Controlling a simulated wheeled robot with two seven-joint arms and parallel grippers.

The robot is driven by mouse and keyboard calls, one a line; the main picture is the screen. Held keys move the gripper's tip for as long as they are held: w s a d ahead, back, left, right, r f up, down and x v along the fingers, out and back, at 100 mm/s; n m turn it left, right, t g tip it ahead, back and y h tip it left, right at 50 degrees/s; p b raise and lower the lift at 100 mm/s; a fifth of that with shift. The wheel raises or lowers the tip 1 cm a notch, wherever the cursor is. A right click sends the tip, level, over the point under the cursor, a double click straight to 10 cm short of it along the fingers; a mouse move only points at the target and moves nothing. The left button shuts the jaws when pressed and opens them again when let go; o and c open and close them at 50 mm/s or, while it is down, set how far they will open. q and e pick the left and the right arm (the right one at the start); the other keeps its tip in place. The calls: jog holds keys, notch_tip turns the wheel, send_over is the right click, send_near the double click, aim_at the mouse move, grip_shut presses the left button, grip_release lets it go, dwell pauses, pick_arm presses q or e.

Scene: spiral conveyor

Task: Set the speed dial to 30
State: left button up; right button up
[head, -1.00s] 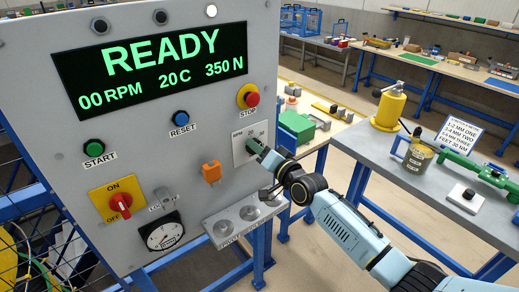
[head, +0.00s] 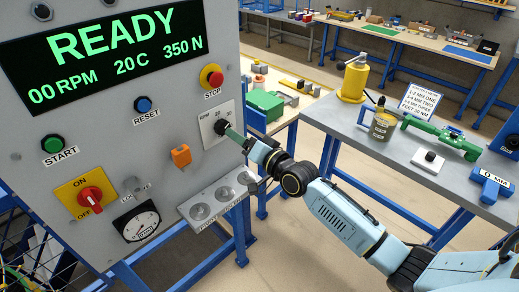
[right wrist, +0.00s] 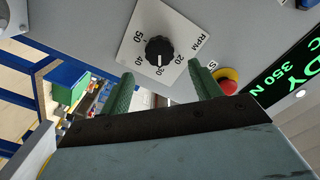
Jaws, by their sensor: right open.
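The speed dial is a black knob (right wrist: 159,50) on a white plate marked RPM, with 20, 30, 40 and 50 around it. In the right wrist view a pale mark on the knob appears to face the 30. The dial plate (head: 207,128) is on the right side of the grey panel in the head view, partly hidden by my gripper. My right gripper (right wrist: 163,88) is open, its green fingers apart and pointing toward the dial, with the knob between their lines. Contact is not visible. The display (head: 110,55) reads READY, 00 RPM. My left gripper is not in view.
The red stop button (head: 212,77) is just above the dial, and the blue reset button (head: 142,104) is up-left. An orange part (head: 181,156) and a shelf with round cups (head: 222,195) are below. A grey workbench (head: 390,165) stands at right.

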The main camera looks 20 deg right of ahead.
jog(key=v, duration=0.7)
dwell(0.3)
jog(key=s+d+f+n+g+h+b, duration=0.15)
jog(key=s+f, duration=0.25)
jog(key=f, duration=0.8)
jog(key=s+d+f+g+h+b, duration=0.1)
jog(key=s+d+f+g+h, duration=0.2)
jog(key=f, duration=0.9)
jog(key=s+f+n+g+b, duration=0.1)
jog(key=s+f+g, duration=0.3)
jog(key=f, duration=0.8)
jog(key=s+f+n+g, duration=0.1)
jog(key=s+f+g, duration=0.1)
jog(key=s+f, duration=0.5)
jog(key=s+a+f+n+g+h+b, duration=0.1)
jog(key=s+f, duration=0.6)
jog(key=s, duration=1)
jog(key=s+a+f+n+g+b, duration=0.1)
jog(key=s+f+n+g, duration=0.2)
jog(key=s+f, duration=0.5)
jog(key=s+g, duration=0.1)
jog(key=s, duration=0.3)
jog(key=shift+s+a+h, duration=0.2)
jog(key=shift+a+h, duration=0.05)
jog(key=shift+h, duration=0.1)
jog(key=shift+g, duration=0.25)
